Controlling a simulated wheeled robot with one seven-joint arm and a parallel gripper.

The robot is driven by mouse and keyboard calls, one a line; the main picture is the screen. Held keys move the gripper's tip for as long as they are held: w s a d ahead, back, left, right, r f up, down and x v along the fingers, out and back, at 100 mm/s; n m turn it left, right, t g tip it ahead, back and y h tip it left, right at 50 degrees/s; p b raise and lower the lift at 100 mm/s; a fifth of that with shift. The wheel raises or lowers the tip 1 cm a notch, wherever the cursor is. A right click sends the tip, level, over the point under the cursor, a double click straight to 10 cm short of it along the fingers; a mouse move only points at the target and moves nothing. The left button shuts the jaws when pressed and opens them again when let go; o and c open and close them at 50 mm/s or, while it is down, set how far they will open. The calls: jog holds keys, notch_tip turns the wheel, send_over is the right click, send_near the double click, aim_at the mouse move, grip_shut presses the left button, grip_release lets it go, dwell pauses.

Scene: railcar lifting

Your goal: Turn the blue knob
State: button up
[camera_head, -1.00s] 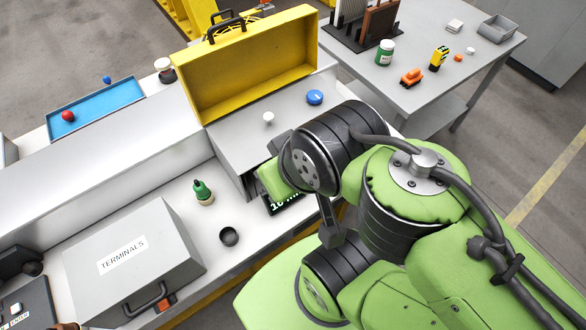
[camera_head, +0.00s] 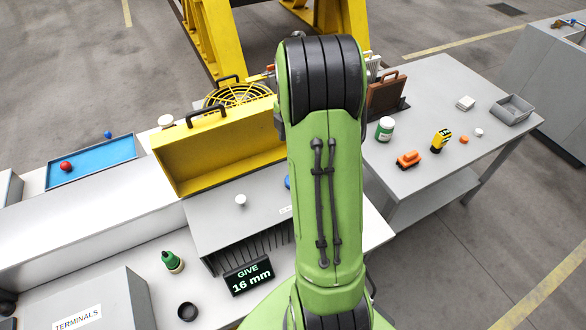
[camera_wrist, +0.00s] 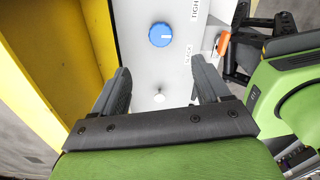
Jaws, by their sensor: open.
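The blue knob (camera_wrist: 161,35) is round with a pale mark on its face. It sits on the sloped white panel (camera_wrist: 135,15). In the head view only a sliver of the blue knob (camera_head: 287,182) shows beside my arm. In the wrist view my gripper (camera_wrist: 162,78) is open, its two dark fingers spread wide with nothing held between them. The knob appears beyond the fingertips, roughly centred between them and apart from both. My gripper is hidden behind my arm in the head view.
A white knob (camera_wrist: 159,98) shows between the fingers. An orange part (camera_wrist: 222,43) is at the panel's right, by lettering. An open yellow case (camera_head: 200,160) stands behind the panel. The grey side table (camera_head: 440,100) carries small objects.

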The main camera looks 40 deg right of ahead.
notch_tip(320, 180, down, 14)
jog(key=shift+a+r, duration=0.1)
jog(key=shift+r, duration=0.05)
jog(key=shift+f, duration=0.45)
jog(key=c, duration=1)
jog(key=shift+c, duration=0.2)
jog(key=shift+m+b, duration=0.4)
